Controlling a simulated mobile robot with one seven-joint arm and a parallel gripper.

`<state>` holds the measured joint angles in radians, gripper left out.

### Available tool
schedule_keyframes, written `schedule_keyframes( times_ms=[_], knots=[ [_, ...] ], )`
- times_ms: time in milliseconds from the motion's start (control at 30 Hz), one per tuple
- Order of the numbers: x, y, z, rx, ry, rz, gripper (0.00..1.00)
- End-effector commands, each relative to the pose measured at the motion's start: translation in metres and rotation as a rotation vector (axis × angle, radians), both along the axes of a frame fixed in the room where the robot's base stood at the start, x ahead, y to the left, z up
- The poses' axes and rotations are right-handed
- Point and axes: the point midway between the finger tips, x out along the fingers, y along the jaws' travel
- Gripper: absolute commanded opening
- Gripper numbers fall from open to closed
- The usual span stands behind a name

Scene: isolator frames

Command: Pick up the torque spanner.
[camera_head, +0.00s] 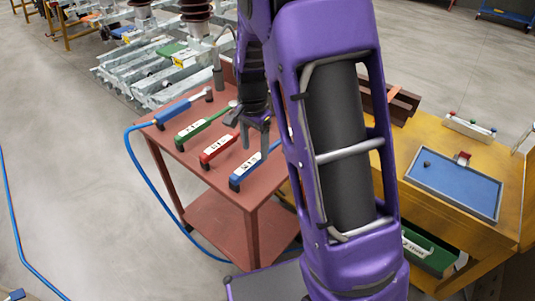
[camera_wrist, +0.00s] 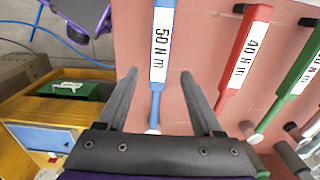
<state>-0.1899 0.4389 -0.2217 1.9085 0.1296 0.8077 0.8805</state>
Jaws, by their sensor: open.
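Several torque spanners lie side by side on the red cart (camera_head: 200,165). The nearest is a blue spanner (camera_head: 236,184), partly hidden by my arm in the head view; in the wrist view its label (camera_wrist: 161,45) reads 50 N m. My gripper (camera_head: 255,128) is open and empty, pointing down over the cart. In the wrist view its fingers (camera_wrist: 159,76) lie either side of the blue spanner's thin shaft, apart from it.
A blue hose (camera_head: 150,165) hangs along the cart's left side. Metal frames (camera_head: 150,75) lie behind the cart. The floor at left is mostly clear.

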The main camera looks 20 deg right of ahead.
Motion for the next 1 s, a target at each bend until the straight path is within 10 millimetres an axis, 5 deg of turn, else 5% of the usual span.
schedule_keyframes(
  times_ms=[400, 633, 1000],
  knots=[
    [0.001, -0.006, -0.05, 0.0, 0.002, 0.0, 0.68],
    [0.002, -0.006, -0.051, 0.0, 0.0, 0.0, 0.68],
    [0.002, -0.006, -0.051, 0.0, 0.0, 0.0, 0.03]
  ],
)
